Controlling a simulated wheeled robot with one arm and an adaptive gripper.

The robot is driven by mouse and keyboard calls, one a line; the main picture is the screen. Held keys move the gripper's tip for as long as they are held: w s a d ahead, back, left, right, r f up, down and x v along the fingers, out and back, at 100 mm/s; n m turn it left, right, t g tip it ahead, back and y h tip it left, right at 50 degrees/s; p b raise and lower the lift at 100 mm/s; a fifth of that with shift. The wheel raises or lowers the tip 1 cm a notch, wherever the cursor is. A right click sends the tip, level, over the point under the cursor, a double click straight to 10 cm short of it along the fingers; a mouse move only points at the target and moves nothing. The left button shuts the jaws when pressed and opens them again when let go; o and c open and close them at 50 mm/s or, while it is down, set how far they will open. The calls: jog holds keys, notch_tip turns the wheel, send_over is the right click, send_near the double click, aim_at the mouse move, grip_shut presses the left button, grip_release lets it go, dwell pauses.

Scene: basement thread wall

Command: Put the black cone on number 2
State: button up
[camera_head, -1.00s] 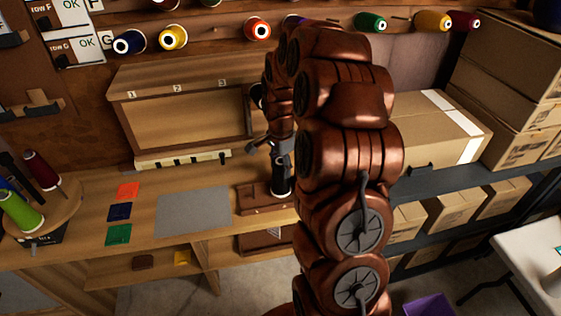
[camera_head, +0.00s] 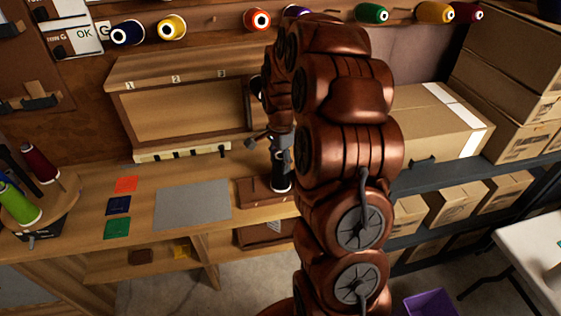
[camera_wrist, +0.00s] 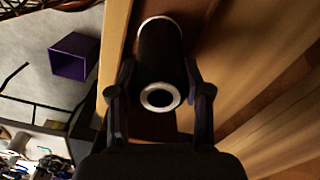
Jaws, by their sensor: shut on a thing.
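The black cone (camera_head: 281,178) is a dark thread cone with a pale base rim. It stands roughly upright at the right end of the bench, beside or on a low brown wooden block (camera_head: 257,192); I cannot tell whether it touches it. My gripper (camera_head: 282,152) is around its upper part, partly hidden by my arm. In the wrist view, my gripper (camera_wrist: 160,100) has a finger on each side of the cone (camera_wrist: 160,50), whose white-ringed end faces the camera. The number 2 label (camera_head: 175,79) is on the top edge of a wooden panel (camera_head: 185,70), left of my gripper.
Labels 1 (camera_head: 129,86) and 3 (camera_head: 221,74) flank number 2. Coloured spools, such as a red one (camera_head: 257,19), hang above. A grey mat (camera_head: 192,205) lies clear on the bench. A spool stand (camera_head: 62,205) is at left, cartons (camera_head: 425,125) at right. A purple bin (camera_head: 430,302) stands below.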

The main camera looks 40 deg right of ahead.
jog(key=shift+f, duration=0.3)
dwell(0.4)
jog(key=o, duration=1.2)
jog(key=shift+c, duration=0.2)
jog(key=shift+r, duration=0.1)
notch_tip(320, 180, up, 12)
